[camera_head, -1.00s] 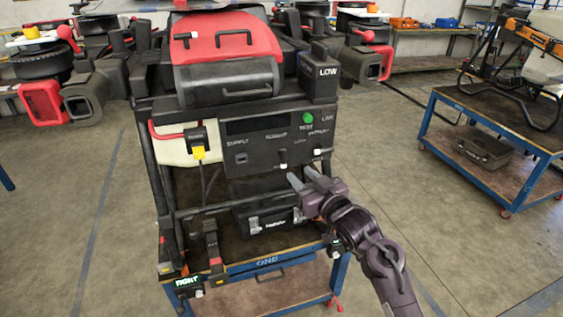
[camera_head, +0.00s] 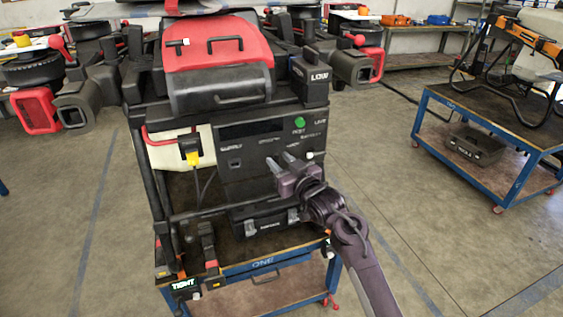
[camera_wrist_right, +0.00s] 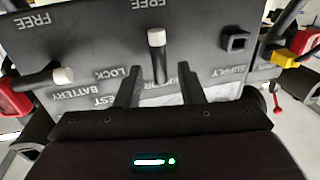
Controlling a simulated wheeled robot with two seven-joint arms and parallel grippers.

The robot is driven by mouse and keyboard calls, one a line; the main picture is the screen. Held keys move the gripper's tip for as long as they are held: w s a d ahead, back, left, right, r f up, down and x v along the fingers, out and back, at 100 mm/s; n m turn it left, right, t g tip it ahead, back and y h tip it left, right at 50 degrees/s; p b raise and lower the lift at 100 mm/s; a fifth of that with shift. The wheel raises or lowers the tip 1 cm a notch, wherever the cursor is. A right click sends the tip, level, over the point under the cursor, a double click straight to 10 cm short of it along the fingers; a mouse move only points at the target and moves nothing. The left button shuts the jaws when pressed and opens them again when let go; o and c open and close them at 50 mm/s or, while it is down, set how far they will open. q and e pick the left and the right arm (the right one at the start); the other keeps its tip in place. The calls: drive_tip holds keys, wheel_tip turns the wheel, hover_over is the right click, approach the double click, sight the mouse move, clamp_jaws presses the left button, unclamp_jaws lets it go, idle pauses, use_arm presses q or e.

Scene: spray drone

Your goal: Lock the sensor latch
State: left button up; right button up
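The sensor latch (camera_wrist_right: 157,50) is a dark lever with a white tip on the black panel (camera_head: 255,150). In the upside-down right wrist view it points up, toward the word FREE. Its label is partly hidden by a finger. My right gripper (camera_head: 279,162) is in front of the panel and hides this latch in the head view. In the wrist view the right gripper (camera_wrist_right: 160,92) has its fingers apart, with the latch's base showing in the gap between them; contact cannot be told. My left gripper is not in view.
A second white-tipped lever (camera_wrist_right: 45,78), by the BATTERY label, lies sideways toward LOCK. A black case (camera_head: 262,220) sits below on the blue cart (camera_head: 262,264).

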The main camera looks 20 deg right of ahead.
clamp_jaws()
drive_tip(key=shift+n, duration=0.4)
drive_tip(key=n, duration=0.3)
drive_tip(key=shift+a+r+g+p, duration=0.1)
drive_tip(key=shift+a+g+p, duration=0.2)
drive_tip(key=shift+g+p, duration=0.1)
drive_tip(key=n, duration=0.3)
drive_tip(key=n+h, duration=0.1)
drive_tip(key=shift+a+n+g, duration=0.3)
drive_tip(key=shift+a, duration=0.05)
drive_tip(key=shift+a+f+n+h+b, duration=0.2)
drive_tip(key=shift+n+h+b, duration=0.25)
drive_tip(key=shift+n, duration=0.8)
drive_tip(key=shift+a+f+n+h+b, duration=0.1)
drive_tip(key=shift+f+n+h+b, duration=0.3)
drive_tip(key=shift+n, duration=0.8)
drive_tip(key=shift+a+f+n+h+b, duration=0.1)
drive_tip(key=shift+n+h+b, duration=0.4)
drive_tip(key=shift+n, duration=0.75)
